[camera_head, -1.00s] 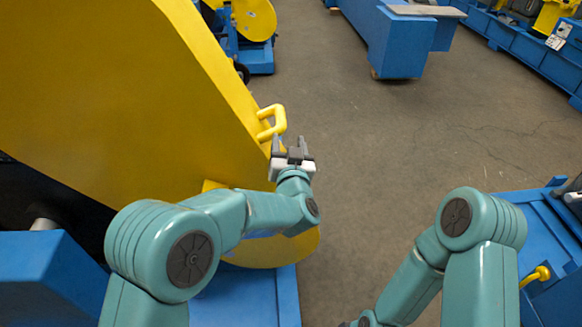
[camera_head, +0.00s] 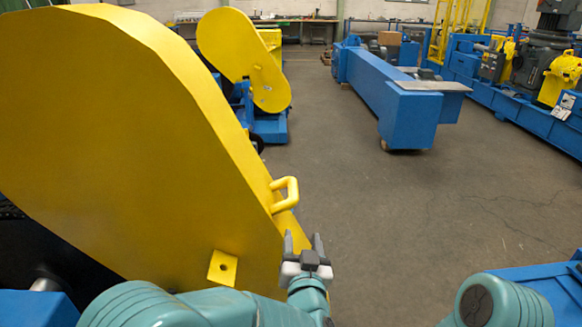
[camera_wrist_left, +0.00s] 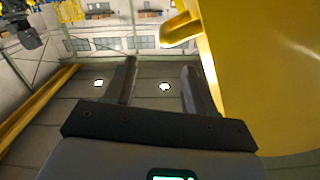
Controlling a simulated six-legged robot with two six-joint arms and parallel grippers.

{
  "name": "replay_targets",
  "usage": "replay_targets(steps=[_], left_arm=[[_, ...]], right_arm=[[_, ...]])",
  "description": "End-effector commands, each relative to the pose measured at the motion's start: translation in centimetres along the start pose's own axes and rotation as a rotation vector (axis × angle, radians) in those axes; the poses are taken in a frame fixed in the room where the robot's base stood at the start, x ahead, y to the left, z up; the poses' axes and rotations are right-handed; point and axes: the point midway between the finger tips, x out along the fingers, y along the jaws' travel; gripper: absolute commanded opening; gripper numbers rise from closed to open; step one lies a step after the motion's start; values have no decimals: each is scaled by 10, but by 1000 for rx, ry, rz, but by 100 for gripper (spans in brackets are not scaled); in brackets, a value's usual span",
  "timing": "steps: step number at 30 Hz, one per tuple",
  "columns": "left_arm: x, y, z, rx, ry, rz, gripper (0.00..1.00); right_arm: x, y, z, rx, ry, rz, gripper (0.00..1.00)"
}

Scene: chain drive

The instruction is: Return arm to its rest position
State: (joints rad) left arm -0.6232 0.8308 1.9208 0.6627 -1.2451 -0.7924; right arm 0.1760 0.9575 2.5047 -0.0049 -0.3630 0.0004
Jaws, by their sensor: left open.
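My left gripper (camera_head: 303,246) is in the lower middle of the head view, its jaws apart and pointing up. It holds nothing. In the left wrist view the two fingers of the left gripper (camera_wrist_left: 157,82) stand apart with an empty gap between them. The large yellow chain guard (camera_head: 130,130) is just to the left of the gripper. Its yellow handle (camera_head: 285,194) is above the gripper, apart from the fingers. The handle also shows at the top of the left wrist view (camera_wrist_left: 180,30). My right arm shows only at the lower right; its gripper is out of view.
A smaller yellow guard (camera_head: 243,60) stands on a blue machine behind. A long blue beam (camera_head: 395,100) lies across the floor at the back. Blue machinery (camera_head: 545,120) lines the right side. Grey floor (camera_head: 400,220) is open in the middle.

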Motion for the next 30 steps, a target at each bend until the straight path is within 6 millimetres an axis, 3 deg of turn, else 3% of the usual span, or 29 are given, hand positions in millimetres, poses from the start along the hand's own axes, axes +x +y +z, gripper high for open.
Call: replay_targets(steps=[2,4,8,9,12,15,18,22,25,30], left_arm=[[2,-7,22,-5,-55,24,55],[2,-17,58,-22,-148,69,55],[-22,-43,155,-103,-431,174,55],[-38,-51,185,-138,-532,201,55],[-91,-69,248,-239,-788,251,55],[-156,-84,292,-351,-1043,278,55],[-217,-93,316,-452,-1257,287,55],[-273,-98,325,-540,-1440,290,55],[-292,-99,326,-572,-1505,290,55],[-297,-98,327,-579,-1523,290,55]], right_arm=[[-4,-1,0,0,0,0,66],[-8,-3,0,0,0,0,66],[-20,-7,0,0,0,0,66],[-23,-8,0,0,0,0,66],[-30,-11,1,0,0,0,66],[-37,-13,1,0,0,0,66],[-42,-15,1,0,0,0,66],[-45,-16,1,0,0,0,66],[-46,-17,1,0,0,0,66],[-46,-16,1,0,0,0,66]])
